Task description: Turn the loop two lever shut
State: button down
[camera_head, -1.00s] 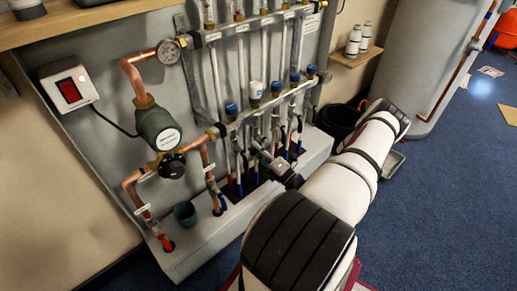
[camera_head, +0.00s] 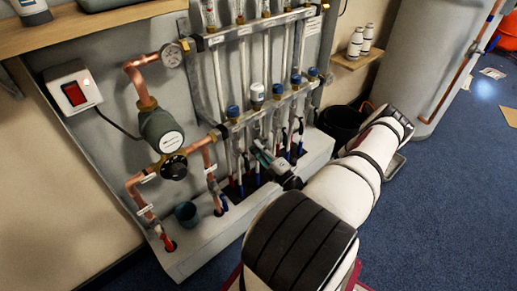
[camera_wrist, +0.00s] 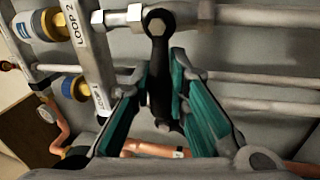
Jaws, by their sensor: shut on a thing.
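The loop two lever (camera_wrist: 160,60) is a black handle with a round hub on a metal valve in the wrist view. It lies across the pipe, in line with the bar's "LOOP 2" label (camera_wrist: 77,32). My gripper (camera_wrist: 161,78) has its teal fingers on either side of the lever and is shut on it. In the head view my gripper (camera_head: 260,156) is low at the manifold, among the lower pipes. The lever is too small and covered to make out there.
The lower manifold bar (camera_head: 262,104) with blue caps and one white cap runs just above my gripper. A pump (camera_head: 162,133) with copper pipework is to the left. A black bucket (camera_head: 340,121) stands to the right.

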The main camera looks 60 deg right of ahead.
jog(key=c, duration=1.6)
grip_release()
jog(key=shift+r, duration=0.2)
jog(key=shift+o, duration=0.2)
jog(key=shift+s+f, duration=0.2)
jog(key=shift+s, duration=0.25)
jog(key=v, duration=1.1)
jog(key=shift+a, duration=0.1)
